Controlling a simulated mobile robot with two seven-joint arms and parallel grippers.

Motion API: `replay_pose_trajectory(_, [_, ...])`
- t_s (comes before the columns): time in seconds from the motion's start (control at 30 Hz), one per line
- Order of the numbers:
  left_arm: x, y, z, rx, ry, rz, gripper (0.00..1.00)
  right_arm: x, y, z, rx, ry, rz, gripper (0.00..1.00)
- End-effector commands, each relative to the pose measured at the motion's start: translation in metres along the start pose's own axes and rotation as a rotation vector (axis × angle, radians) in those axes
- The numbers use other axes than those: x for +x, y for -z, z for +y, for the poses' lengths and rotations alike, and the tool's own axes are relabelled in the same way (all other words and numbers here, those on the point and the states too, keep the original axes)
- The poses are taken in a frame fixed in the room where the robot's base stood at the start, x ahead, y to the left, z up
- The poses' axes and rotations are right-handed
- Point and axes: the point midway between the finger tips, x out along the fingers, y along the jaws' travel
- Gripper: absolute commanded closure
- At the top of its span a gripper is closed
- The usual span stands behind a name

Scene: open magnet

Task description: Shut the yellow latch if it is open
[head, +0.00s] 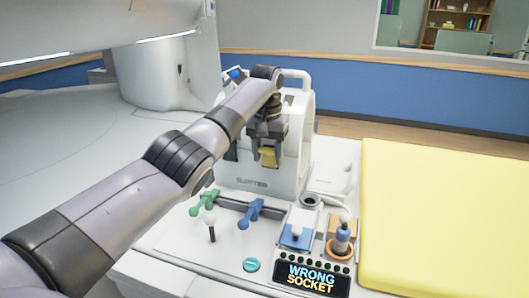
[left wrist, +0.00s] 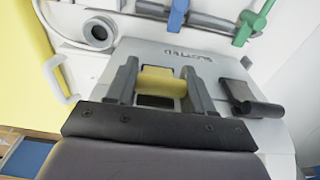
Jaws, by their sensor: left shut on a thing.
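The yellow latch (head: 269,158) is on the front of the white machine housing (head: 300,160), partly hidden by my left gripper (head: 267,149). In the left wrist view, the yellow latch (left wrist: 160,82) lies between the two dark fingers of my left gripper (left wrist: 160,88), which are shut on its sides. A dark slot shows beside the latch. I cannot tell from these views whether the latch is fully shut. My right gripper is not in view.
A green lever (head: 205,203) and a blue lever (head: 250,212) stand in front of the housing. A display (head: 312,277) reads "WRONG SOCKET". A yellow pad (head: 440,215) lies at right. A black handle (left wrist: 250,100) is beside the gripper.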

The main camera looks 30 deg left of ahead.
Motion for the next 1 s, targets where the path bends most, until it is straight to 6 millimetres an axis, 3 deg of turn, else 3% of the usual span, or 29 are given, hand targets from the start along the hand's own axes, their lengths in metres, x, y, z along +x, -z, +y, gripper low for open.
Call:
replay_pose_trajectory(0.93, [-0.0017,-0.0011,0.0088,-0.001,-0.001,-0.039,1.0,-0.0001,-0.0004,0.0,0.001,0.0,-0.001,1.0])
replay_pose_trajectory(0.97, [-0.0017,-0.0011,0.0088,-0.001,-0.001,-0.039,0.38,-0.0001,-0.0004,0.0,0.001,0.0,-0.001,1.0])
replay_pose_trajectory(1.0, [-0.0016,-0.0013,0.0088,-0.001,-0.001,-0.04,0.27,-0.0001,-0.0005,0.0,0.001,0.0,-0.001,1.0])
